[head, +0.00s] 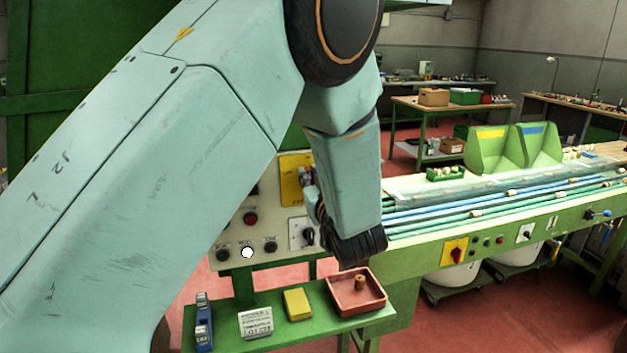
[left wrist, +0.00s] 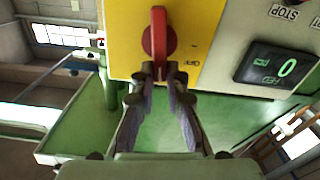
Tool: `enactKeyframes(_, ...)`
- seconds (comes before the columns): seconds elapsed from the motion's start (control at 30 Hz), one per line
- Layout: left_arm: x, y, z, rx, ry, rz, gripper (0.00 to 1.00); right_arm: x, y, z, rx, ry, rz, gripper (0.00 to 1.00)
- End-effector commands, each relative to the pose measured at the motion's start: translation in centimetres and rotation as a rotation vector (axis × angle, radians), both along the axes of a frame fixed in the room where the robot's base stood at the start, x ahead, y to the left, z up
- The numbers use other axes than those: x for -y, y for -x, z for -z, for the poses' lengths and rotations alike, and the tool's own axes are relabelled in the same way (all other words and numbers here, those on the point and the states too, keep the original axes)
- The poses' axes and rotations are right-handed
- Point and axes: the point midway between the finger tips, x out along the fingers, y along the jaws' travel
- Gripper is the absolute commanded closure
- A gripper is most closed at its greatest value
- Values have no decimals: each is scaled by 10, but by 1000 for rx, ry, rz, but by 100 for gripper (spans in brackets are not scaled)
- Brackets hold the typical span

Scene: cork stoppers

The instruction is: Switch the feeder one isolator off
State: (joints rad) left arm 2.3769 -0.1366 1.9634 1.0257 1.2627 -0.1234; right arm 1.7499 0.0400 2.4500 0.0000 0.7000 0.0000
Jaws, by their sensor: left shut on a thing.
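The isolator is a red rotary handle (left wrist: 158,32) on a yellow plate (left wrist: 118,45) in the left wrist view. The handle lies along the picture's vertical, its lower end between my fingertips. My left gripper (left wrist: 161,78) is shut on that end. My right gripper is in neither view.
Below the panel, a green shelf (head: 345,325) holds a red tray (head: 337,301) with a cork, a yellow block (head: 297,304), a card and a blue tool. Another yellow-plated red switch (head: 457,254) sits on the conveyor at right.

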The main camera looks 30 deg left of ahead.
Motion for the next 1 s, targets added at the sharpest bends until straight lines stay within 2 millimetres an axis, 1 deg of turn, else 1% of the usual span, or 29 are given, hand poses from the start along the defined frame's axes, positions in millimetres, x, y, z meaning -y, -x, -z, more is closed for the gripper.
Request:
enactKeyframes(0.03,-1,1,4,32,27,-1,100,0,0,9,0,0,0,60)
enactKeyframes(0.27,-5,5,7,198,167,0,100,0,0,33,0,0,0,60)
enactKeyframes(0.57,-9,10,11,418,352,2,100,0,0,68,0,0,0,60)
enactKeyframes(1.0,-13,15,20,736,623,5,100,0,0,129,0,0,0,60)
